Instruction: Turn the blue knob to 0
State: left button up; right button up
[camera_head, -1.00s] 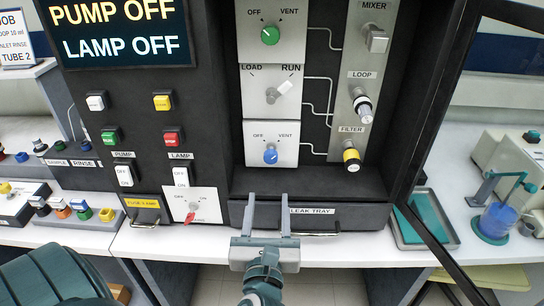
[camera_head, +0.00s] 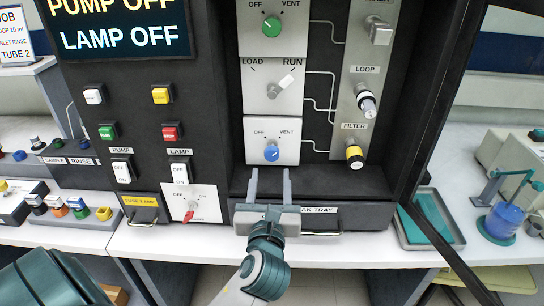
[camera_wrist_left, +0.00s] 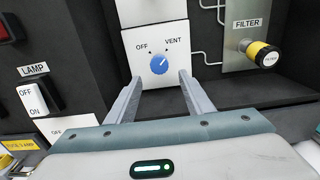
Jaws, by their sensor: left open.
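The blue knob (camera_head: 271,153) sits on a white plate marked OFF on the left and VENT on the right, low on the dark panel. In the left wrist view the knob (camera_wrist_left: 159,64) shows a pale mark that seems to lean up and right, towards VENT. No 0 can be read on this plate. My left gripper (camera_head: 271,172) is open and empty. Its two fingers point at the panel just below and in front of the knob, with the knob lined up between them in the wrist view, apparently without touching. My right gripper is not in view.
A green knob (camera_head: 271,25) and a white LOAD/RUN lever (camera_head: 275,90) are above on the same column. The yellow-banded FILTER knob (camera_head: 354,155) is to the right. The leak tray drawer (camera_head: 350,216) lies below, and a red-pointer switch (camera_head: 190,211) is at lower left.

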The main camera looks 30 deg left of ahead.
aim_at(272, 158)
pick_arm(q)
jog(key=x, duration=0.8)
jog(key=shift+w+a+r+p, duration=0.1)
jog(key=shift+w+a+p, duration=0.1)
jog(key=shift+p, duration=0.15)
jog(key=shift+w+a, duration=0.4)
jog(key=shift+w, duration=0.2)
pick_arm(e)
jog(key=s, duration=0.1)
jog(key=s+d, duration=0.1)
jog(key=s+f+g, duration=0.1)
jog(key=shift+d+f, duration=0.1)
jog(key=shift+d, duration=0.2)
pick_arm(q)
jog(key=c, duration=1)
